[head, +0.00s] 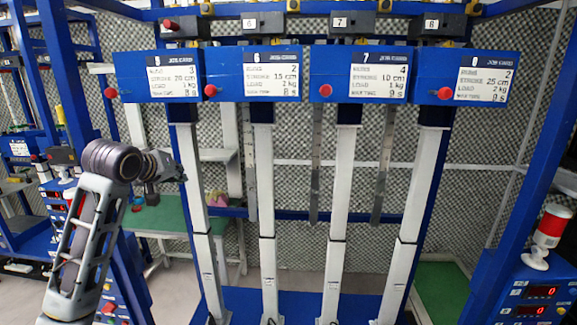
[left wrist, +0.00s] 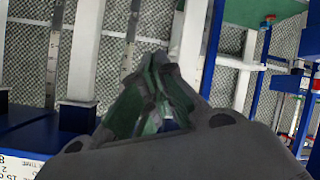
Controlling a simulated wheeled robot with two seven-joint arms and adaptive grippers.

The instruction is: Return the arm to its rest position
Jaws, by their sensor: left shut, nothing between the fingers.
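My left arm comes in from the left in the head view, bent at a dark joint. Its gripper (head: 180,174) is small and dark and points right, beside the leftmost white column of the blue rig. In the left wrist view the gripper (left wrist: 150,62) is shut, with its fingers together and nothing between them. From the head view I cannot tell whether it touches the column. My right gripper is not in view.
A blue frame holds several blue boxes with labels and red knobs, such as the box marked 7 (head: 367,77). White columns (head: 341,185) stand below them. A red-topped beacon (head: 546,232) and control box (head: 535,292) stand at right. A green-topped table (head: 165,214) stands behind, at left.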

